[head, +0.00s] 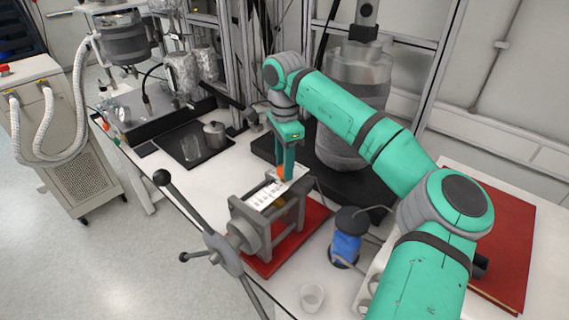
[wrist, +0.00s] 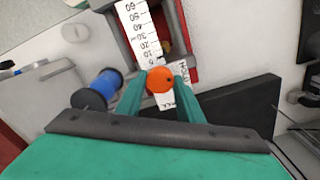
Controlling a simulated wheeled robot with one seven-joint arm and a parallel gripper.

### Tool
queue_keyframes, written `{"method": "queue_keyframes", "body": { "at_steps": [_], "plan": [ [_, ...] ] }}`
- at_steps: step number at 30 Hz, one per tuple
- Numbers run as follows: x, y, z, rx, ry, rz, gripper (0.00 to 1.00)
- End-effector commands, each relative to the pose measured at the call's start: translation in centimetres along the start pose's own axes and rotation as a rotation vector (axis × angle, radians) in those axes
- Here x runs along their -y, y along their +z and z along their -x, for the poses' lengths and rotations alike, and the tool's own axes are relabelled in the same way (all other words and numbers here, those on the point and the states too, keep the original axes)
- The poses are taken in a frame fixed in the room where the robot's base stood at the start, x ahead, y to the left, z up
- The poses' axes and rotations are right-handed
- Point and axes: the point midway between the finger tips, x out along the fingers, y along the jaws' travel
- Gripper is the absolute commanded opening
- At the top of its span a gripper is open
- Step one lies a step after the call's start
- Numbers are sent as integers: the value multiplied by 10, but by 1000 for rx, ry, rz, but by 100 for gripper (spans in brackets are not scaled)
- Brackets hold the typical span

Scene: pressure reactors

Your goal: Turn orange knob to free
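The orange knob (wrist: 160,80) is round and sits at the lower end of a white scale strip (wrist: 142,30) with handwritten numbers. A white label (wrist: 184,75) beside it reads HOLD; another word below it is partly covered. My gripper (wrist: 162,82) has one finger on each side of the knob, with the knob between the tips. Any gap between fingers and knob is too small to make out. In the head view, my gripper (head: 288,172) points down at the device (head: 265,218), and a bit of the orange knob (head: 281,172) shows beside the fingers.
The device stands on a red base plate (head: 310,215), with a dark lever handle (head: 180,195) at its front left. A blue spool (head: 345,247) and a clear cup (head: 312,297) stand to the right and front. A large grey vessel (head: 345,145) stands behind.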

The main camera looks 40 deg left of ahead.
Motion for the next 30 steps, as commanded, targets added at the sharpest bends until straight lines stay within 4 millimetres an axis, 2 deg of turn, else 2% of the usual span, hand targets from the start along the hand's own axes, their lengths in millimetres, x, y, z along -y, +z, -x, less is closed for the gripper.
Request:
{"method": "queue_keyframes", "body": {
  "at_steps": [8,14,30],
  "plan": [
    [0,0,0,0,1,-23,12],
    [0,0,1,-2,0,-112,12],
    [0,0,1,-2,0,-594,12]
  ]
}}
